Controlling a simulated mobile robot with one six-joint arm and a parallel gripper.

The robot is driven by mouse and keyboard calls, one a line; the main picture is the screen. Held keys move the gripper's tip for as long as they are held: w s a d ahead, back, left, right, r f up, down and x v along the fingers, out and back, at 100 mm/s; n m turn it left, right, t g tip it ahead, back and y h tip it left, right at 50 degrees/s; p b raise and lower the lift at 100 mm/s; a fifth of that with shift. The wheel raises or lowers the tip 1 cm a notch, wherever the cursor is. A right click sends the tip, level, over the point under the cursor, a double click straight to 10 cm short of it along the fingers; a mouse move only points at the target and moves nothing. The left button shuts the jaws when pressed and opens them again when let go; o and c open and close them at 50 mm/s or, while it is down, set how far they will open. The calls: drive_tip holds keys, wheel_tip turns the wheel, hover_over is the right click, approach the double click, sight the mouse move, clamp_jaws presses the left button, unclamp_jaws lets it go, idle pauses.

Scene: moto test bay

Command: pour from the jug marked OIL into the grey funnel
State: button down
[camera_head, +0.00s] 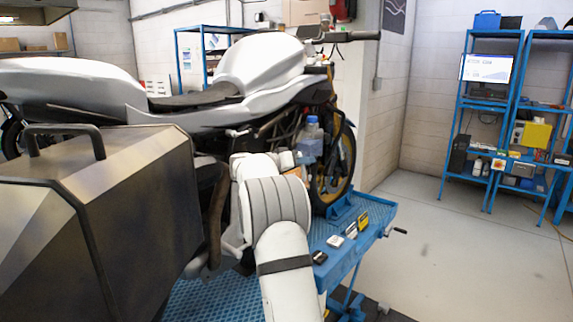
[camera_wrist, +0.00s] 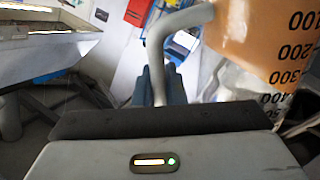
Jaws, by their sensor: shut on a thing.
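In the wrist view my gripper (camera_wrist: 160,88) is shut on the grey handle (camera_wrist: 172,50) of a jug (camera_wrist: 270,40). The jug is translucent, with black scale marks of 100 to 400 and more. Amber liquid fills the part by the low marks, and the part near 400 looks clear. No OIL mark shows on the side in view. In the head view my white wrist covers the gripper and most of what it holds; a small orange patch shows beside it. I cannot make out the grey funnel in either view.
A silver motorcycle (camera_head: 262,62) stands on a blue lift table (camera_head: 205,298), with a dark metal pannier (camera_head: 120,215) close on the left. A blue-capped bottle (camera_head: 312,128) shows beyond my wrist. Small boxes lie on the table's right edge. Blue shelves (camera_head: 487,105) stand right; floor between is clear.

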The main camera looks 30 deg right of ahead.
drive_tip(key=shift+w+r+p, duration=0.25)
drive_tip(key=shift+r+p, duration=0.05)
drive_tip(key=shift+p, duration=0.15)
drive_tip(key=shift+w+a+n+p, duration=0.1)
drive_tip(key=shift+w+n+p, duration=0.2)
drive_tip(key=shift+p, duration=0.15)
drive_tip(key=shift+w+r+n, duration=0.35)
drive_tip(key=shift+r+n, duration=0.3)
drive_tip(key=shift+n, duration=0.25)
idle(2.8)
drive_tip(key=shift+w+r+n+g+y, duration=0.3)
drive_tip(key=shift+w+r+n, duration=0.15)
drive_tip(key=shift+r, duration=0.25)
idle(2.7)
